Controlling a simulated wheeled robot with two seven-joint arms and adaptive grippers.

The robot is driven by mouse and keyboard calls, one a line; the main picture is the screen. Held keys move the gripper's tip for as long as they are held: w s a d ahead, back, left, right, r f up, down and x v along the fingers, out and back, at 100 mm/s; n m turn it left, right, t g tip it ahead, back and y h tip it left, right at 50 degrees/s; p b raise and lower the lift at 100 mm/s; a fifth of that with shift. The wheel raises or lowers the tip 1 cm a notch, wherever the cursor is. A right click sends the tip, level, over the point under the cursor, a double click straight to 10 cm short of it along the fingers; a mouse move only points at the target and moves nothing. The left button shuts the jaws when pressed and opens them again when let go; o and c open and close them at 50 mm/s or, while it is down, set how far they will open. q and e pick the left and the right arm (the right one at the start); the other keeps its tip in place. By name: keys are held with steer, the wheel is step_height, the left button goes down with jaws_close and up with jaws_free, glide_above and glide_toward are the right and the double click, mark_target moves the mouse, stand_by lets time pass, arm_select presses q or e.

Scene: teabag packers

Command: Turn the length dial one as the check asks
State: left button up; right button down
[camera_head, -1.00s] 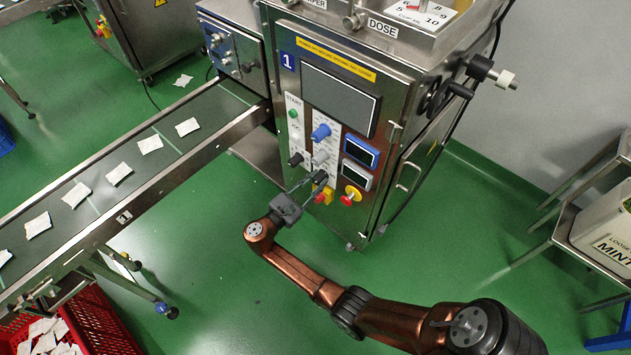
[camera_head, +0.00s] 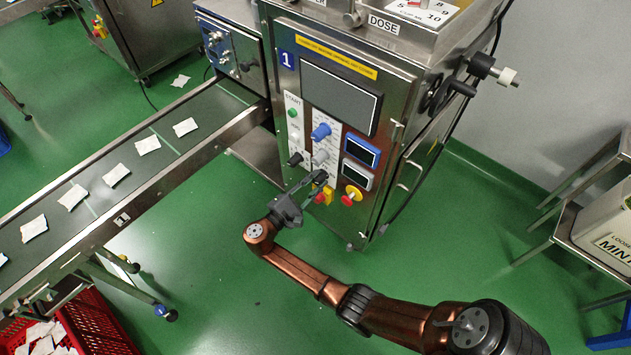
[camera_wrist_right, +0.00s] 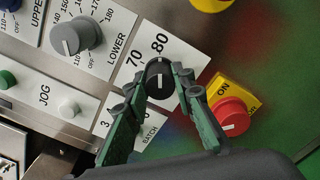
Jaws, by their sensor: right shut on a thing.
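My right gripper (camera_head: 318,180) is at the front panel of machine one (camera_head: 287,60). In the right wrist view its green-padded fingers (camera_wrist_right: 158,84) are shut on a black dial (camera_wrist_right: 158,76), one on each side. Numbers 70 and 80 are printed around the dial, and other numbers beside it are partly covered by a finger. A pale mark on the dial runs roughly upward in that view, near the 80. The exact setting cannot be told. In the head view the dial is mostly hidden by the fingers. My left gripper is out of view.
The grey LOWER knob (camera_wrist_right: 76,36) and white JOG button (camera_wrist_right: 69,108) are to the left. A conveyor (camera_head: 130,215) with several packets runs left of the machine.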

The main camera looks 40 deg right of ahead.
steer(key=shift+a, duration=0.1)
steer(key=c, duration=1.7)
jaws_free()
steer(key=shift+o, duration=0.2)
steer(key=s+a, duration=0.1)
steer(key=a, duration=1.1)
steer(key=shift+d+f, duration=0.1)
